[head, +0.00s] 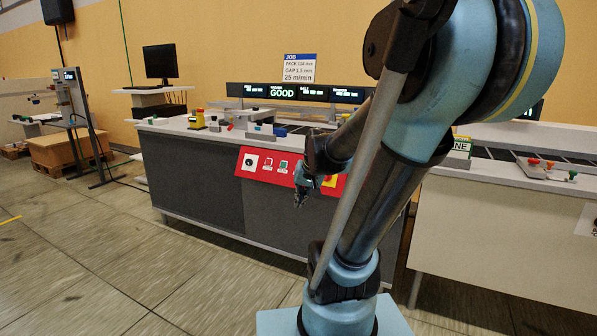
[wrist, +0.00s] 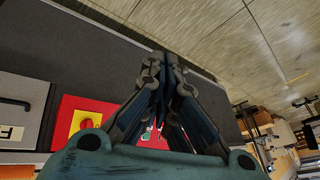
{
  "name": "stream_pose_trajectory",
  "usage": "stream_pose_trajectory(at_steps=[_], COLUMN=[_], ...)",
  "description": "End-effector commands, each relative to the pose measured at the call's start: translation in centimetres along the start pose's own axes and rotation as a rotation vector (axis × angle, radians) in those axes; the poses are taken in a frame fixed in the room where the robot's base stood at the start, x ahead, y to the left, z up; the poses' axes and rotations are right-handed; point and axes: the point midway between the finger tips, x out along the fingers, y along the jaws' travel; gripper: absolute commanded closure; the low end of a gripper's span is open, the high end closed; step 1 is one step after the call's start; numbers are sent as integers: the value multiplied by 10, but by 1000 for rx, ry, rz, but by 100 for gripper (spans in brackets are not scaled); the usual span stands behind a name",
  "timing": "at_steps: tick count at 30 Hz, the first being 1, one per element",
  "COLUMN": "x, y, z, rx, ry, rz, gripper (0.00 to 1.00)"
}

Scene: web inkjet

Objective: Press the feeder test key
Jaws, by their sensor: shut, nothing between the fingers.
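A red control panel (head: 262,174) sits on the front of the dark grey console. It carries a white square with a black dial (head: 250,162), a small key with red (head: 267,165) and a small green key (head: 283,167). Their labels are too small to read, so I cannot tell which is the feeder test key. My gripper (head: 300,200) is shut and empty, pointing down at the panel's lower edge, apparently in front of it. In the wrist view, the panel (wrist: 66,108) shows left of my gripper (wrist: 161,62), and parts of its keys show between the fingers.
A yellow and red knob (wrist: 85,122) is on the panel; my arm partly covers that end in the head view. The console top (head: 180,126) holds small parts and screens. A second light-coloured machine (head: 500,220) stands at right. The floor at left is clear.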

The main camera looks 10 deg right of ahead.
Motion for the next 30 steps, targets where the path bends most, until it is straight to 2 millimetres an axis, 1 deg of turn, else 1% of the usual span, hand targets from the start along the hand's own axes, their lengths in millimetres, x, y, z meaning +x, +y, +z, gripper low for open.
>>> stream_pose_trajectory(at_steps=[1,3,8,15,20,24,27,30], x=[5,11,28,58,81,104,120,134], y=[-5,-11,-23,-36,-40,-41,-40,-38], z=[-17,-38,-87,-158,-201,-237,-260,-279], rx=[20,50,121,231,309,379,428,472], ry=[21,51,119,219,283,339,378,410], rz=[-16,-40,-94,-177,-233,-280,-314,-343], gripper=[100,100,100,100,100,100,100,100])
